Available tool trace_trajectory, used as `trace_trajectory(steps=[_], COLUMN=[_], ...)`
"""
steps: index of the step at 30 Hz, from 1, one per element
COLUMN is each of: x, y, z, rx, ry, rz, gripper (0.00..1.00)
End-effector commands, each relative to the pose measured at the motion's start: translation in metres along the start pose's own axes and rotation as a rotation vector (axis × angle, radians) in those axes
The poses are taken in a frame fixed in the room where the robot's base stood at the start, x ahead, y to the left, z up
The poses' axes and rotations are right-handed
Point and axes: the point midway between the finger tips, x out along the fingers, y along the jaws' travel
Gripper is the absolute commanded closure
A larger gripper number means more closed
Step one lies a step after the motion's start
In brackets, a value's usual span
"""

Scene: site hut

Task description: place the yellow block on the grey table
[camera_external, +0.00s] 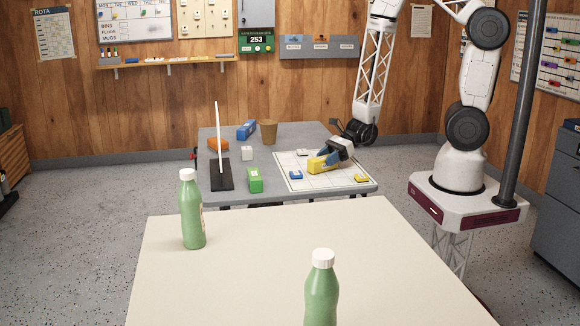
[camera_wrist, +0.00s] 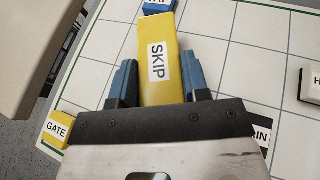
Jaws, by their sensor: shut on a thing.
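The large yellow block (camera_external: 318,165), labelled SKIP in the wrist view (camera_wrist: 158,45), is between the two blue fingers of my gripper (camera_external: 331,158). The fingers press on its two long sides in the wrist view (camera_wrist: 157,80). The block is over the white gridded board (camera_external: 325,184) on the right part of the grey table (camera_external: 290,131). I cannot tell whether it touches the board. The block's near end is hidden by my gripper. A small yellow block (camera_external: 361,179), labelled GATE in the wrist view (camera_wrist: 57,128), lies at the board's corner.
A blue block (camera_external: 296,175) lies on the board beside the yellow block. A green block (camera_external: 255,180), white cube (camera_external: 247,153), brown cup (camera_external: 268,133) and upright white panel (camera_external: 218,140) stand left of the board. Green bottles (camera_external: 192,215) stand on the cream table (camera_external: 250,270) in front.

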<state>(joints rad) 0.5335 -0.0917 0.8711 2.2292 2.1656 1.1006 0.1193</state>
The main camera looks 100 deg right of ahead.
Motion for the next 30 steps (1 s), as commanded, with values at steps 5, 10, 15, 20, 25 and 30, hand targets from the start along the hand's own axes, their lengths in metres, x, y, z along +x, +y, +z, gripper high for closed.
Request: trace_trajectory(steps=[5,10,15,20,25,30], x=[-0.004,-0.010,-0.019,-0.027,-0.033,-0.037], y=[-0.001,0.000,0.000,0.000,0.000,0.000], z=[0.010,0.025,0.045,0.065,0.081,0.089], rx=[-0.002,-0.002,-0.003,-0.004,-0.002,-0.002], ry=[-0.002,-0.002,-0.002,-0.002,-0.002,0.000], rz=[-0.001,-0.001,-0.001,-0.001,-0.001,0.000], gripper=[0.89,0.89,0.89,0.89,0.89,0.89])
